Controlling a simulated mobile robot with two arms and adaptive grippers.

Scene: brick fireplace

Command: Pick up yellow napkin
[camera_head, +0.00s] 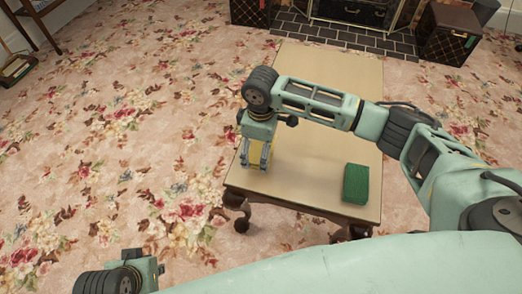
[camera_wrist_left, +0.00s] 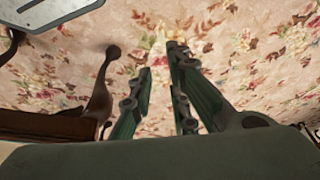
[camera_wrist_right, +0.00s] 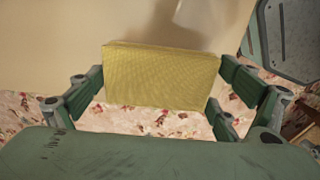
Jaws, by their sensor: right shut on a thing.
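The yellow napkin (camera_wrist_right: 162,76) looks like a thick, flat yellow block in the right wrist view. My right gripper (camera_wrist_right: 160,84) is shut on it, with one finger at each side end. In the head view my right gripper (camera_head: 257,157) points down over the left front part of the table (camera_head: 310,165), and a bit of yellow shows between its fingers. I cannot tell whether the napkin touches the tabletop. My left gripper (camera_wrist_left: 160,65) is open and empty over the carpet in the left wrist view, with a curved table leg beside it.
A green block (camera_head: 356,184) lies on the table's front right part, apart from my right gripper. The tabletop between is clear. Dark boxes (camera_head: 448,35) and a brick hearth (camera_head: 345,37) lie beyond the table's far end. Flowered carpet (camera_head: 120,130) is free at left.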

